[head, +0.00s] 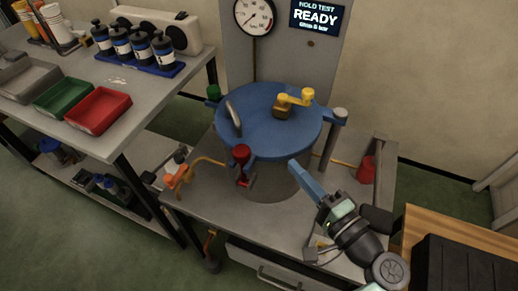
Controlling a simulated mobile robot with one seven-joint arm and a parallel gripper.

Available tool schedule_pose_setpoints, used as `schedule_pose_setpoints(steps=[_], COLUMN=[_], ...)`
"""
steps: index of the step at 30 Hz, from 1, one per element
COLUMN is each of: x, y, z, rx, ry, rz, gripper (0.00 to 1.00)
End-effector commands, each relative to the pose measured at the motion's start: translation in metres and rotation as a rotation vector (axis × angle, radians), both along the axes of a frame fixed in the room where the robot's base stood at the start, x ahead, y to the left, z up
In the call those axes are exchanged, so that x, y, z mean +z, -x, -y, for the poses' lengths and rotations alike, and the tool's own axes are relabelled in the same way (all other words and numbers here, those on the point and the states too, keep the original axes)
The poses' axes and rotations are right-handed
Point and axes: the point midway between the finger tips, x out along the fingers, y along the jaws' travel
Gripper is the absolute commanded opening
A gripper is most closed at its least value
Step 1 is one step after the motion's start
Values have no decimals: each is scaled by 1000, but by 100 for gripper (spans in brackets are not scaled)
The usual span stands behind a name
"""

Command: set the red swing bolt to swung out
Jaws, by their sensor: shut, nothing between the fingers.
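The red swing bolt (242,153) is at the front left rim of the blue round lid (262,128) in the head view. It stands about upright, its red knob level with the rim and its lower end at a small red bracket below. Whether its shank sits in a lid slot is too small to tell. My gripper (293,164) is right of the bolt, in front of the lid and apart from the bolt. Its blue fingers are shut and empty, pointing up and left.
A green bolt (214,92) and a grey bolt (340,113) stand at the lid's rim. A yellow handle (296,98) and a grey curved handle (233,118) rise from the lid. An orange valve (175,178) is at the bench's left. A red cone-shaped object (366,168) stands at right.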

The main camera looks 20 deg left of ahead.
Motion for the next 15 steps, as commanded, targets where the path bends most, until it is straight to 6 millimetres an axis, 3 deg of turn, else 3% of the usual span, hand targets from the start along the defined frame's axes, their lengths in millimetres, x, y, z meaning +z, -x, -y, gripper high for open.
schedule_pose_setpoints(steps=[8,15], x=[0,1], y=[-2,-23], z=[-3,-32], rx=[0,4], ry=[3,4], rz=[2,2], gripper=[0,0])
